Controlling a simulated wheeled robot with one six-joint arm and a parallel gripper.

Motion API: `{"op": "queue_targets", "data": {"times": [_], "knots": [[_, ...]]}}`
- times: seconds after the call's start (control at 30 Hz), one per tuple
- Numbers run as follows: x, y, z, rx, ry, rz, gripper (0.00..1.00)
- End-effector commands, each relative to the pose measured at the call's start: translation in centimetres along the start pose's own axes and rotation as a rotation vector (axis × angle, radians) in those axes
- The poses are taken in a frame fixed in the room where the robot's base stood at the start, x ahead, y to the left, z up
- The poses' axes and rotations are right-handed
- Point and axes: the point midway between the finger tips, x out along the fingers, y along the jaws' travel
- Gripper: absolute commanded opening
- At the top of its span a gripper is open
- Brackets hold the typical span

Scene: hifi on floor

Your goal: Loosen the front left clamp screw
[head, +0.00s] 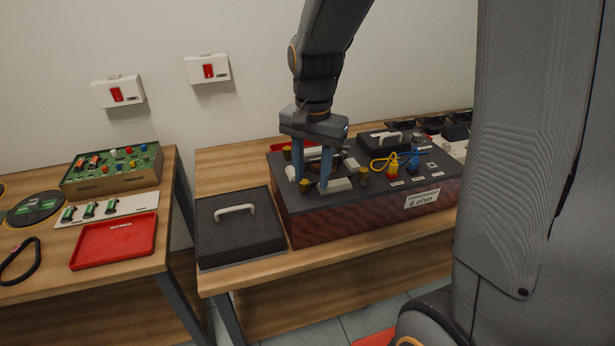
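The clamp screws are small brass knobs on top of a large dark red hifi box with a grey top (330,222). The front left clamp screw (305,187) is at the near left of the top, beside a pale bar (337,186). The front right knob (363,175) and a back left knob (287,153) also show. My gripper (312,182) points down over the front left screw, its two blue fingers apart. The tips are low, about level with the screw, which shows between them. Whether either finger touches it I cannot tell. The fingers hide part of the box's top.
A dark mesh cover with a white handle (238,227) lies left of the box. Yellow (391,168) and blue (414,160) plugs with cables stand right of the clamp area. A red tray (115,241) and a circuit board (112,170) are on the left table.

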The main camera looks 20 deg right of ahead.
Motion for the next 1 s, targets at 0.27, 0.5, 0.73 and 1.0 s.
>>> {"op": "queue_targets", "data": {"times": [0.27, 0.5, 0.73, 1.0], "knots": [[-1.7, -3.7, -4.2, 0.434, -0.022, 0.034, 0.39], [-0.7, -4.0, -4.6, 0.506, -0.027, 0.044, 0.39], [2.9, -3.9, -4.4, 0.504, -0.027, 0.045, 0.39], [5.5, -3.8, -4.3, 0.503, -0.026, 0.043, 0.39]]}}
